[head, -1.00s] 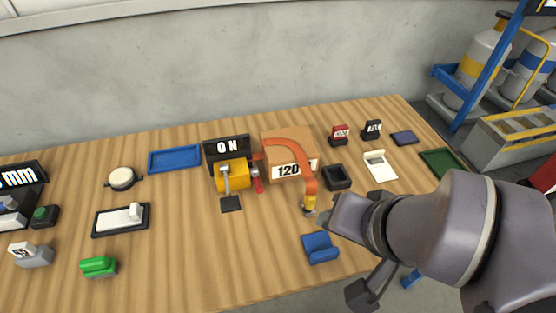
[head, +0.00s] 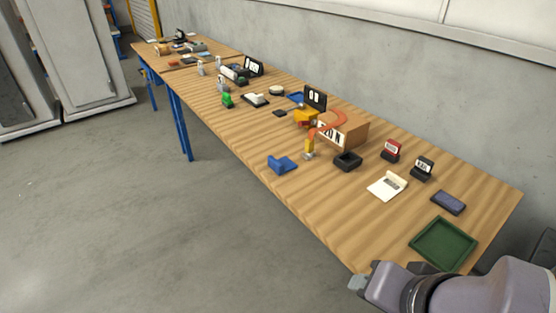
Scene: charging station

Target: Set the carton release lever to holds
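The brown carton (head: 350,132) stands on the long wooden bench, with a black-on-white label partly covered by a curved orange strap (head: 329,127). A yellow piece (head: 309,146) is at the strap's lower end. Left of the carton is a yellow block (head: 304,119) in front of a black sign (head: 315,98) reading "0 N". Small lever-like parts beside the block are too small here to tell which is the release lever or how it is set. My gripper (head: 361,280) is at the bottom, off the bench's near right corner, far from the carton. Its finger opening is not clear.
A green tray (head: 414,242), white card holder (head: 386,186), black open box (head: 347,161), red block (head: 390,151) and dark blue pad (head: 448,202) lie between my gripper and the carton. A blue holder (head: 282,164) sits near the front edge. Floor at left is clear.

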